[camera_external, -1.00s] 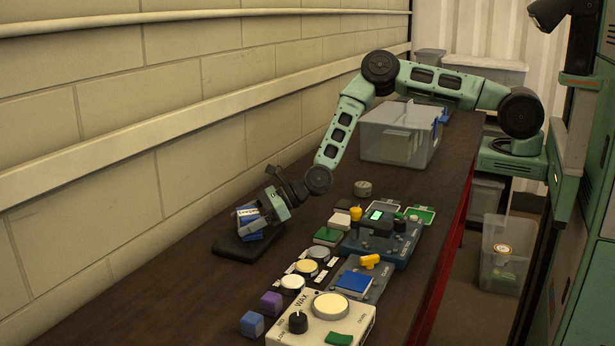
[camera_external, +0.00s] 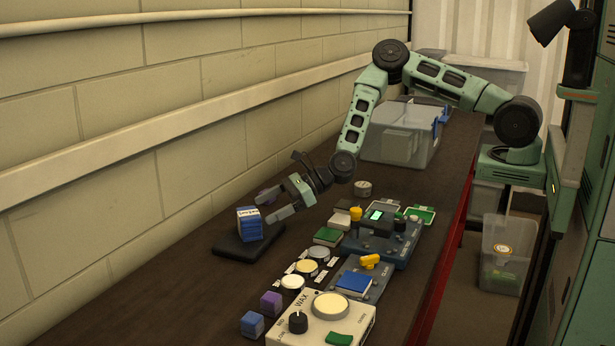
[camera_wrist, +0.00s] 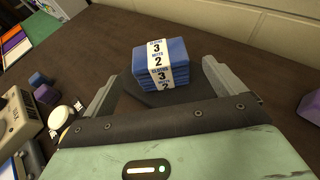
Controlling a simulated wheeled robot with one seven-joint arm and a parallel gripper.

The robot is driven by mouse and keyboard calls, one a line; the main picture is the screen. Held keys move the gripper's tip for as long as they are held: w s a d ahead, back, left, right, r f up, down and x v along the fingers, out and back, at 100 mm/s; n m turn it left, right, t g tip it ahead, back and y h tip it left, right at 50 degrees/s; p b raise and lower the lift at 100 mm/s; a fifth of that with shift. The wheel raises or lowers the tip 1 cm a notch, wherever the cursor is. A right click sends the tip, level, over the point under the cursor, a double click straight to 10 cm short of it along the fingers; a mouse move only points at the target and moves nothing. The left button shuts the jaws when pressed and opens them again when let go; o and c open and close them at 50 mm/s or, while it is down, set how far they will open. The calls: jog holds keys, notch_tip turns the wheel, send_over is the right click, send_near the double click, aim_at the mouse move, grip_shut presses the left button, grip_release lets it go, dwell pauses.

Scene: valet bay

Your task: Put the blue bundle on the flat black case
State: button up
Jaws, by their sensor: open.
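The blue bundle (camera_external: 249,224), a stack with a white printed band, sits upright on the flat black case (camera_external: 234,248) near the wall. In the wrist view the blue bundle (camera_wrist: 161,64) stands ahead of my fingers, and part of the black case (camera_wrist: 178,97) shows below it. My gripper (camera_external: 283,201) is open and empty, to the right of the bundle and a little apart from it. In the wrist view the fingers of my gripper (camera_wrist: 160,88) are spread wide with nothing between them.
A purple block (camera_external: 268,196) lies behind the bundle by the wall. Blue and purple cubes (camera_external: 252,324), round tins (camera_external: 306,268), a wax machine (camera_external: 322,322) and a blue-grey device (camera_external: 378,240) fill the bench's right side. A clear bin (camera_external: 398,135) stands farther back.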

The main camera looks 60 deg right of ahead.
jog(key=b+v, duration=0.1)
jog(key=v, duration=0.4)
dwell(0.3)
